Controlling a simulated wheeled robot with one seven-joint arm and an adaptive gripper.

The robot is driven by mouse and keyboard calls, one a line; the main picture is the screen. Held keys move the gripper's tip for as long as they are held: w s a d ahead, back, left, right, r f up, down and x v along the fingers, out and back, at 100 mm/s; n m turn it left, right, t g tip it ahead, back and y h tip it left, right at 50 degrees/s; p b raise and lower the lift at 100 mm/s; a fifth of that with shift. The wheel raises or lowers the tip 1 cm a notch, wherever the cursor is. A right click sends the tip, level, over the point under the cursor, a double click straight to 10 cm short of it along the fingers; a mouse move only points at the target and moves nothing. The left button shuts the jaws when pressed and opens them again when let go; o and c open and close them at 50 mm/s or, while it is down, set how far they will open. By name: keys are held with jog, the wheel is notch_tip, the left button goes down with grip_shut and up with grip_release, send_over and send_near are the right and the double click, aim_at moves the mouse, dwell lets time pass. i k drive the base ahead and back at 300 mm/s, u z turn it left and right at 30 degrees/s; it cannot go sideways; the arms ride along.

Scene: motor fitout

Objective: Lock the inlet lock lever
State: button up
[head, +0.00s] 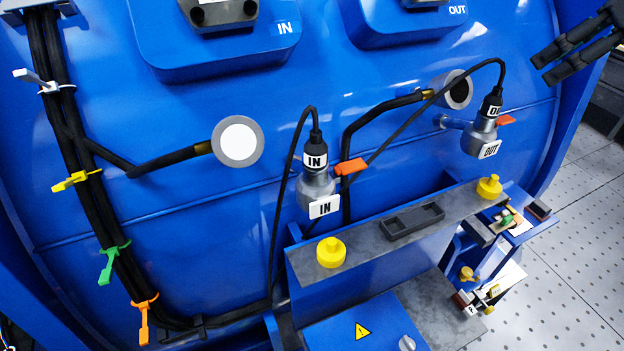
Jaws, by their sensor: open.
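The inlet fitting (317,190) is a grey metal body with a white IN label, in the middle of the head view. A black connector (315,153) marked IN sits on top of it, with a cable looping down to the left. An orange lever (351,167) sticks out from its right side, roughly level. The outlet fitting (482,138), labelled OUT, stands farther right with its own orange lever (506,120). My gripper (565,61) is at the upper right, its dark fingers apart and empty, well away from the inlet lever and above the outlet fitting.
A grey shelf (360,248) with yellow knobs and a black tray (413,221) juts out below the fittings. A cable bundle (75,150) with coloured clips runs down the left. Perforated floor (570,270) is open at the right, beside a cluttered small side shelf (520,235).

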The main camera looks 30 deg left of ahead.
aim_at(354, 165)
jog(key=k, duration=1)
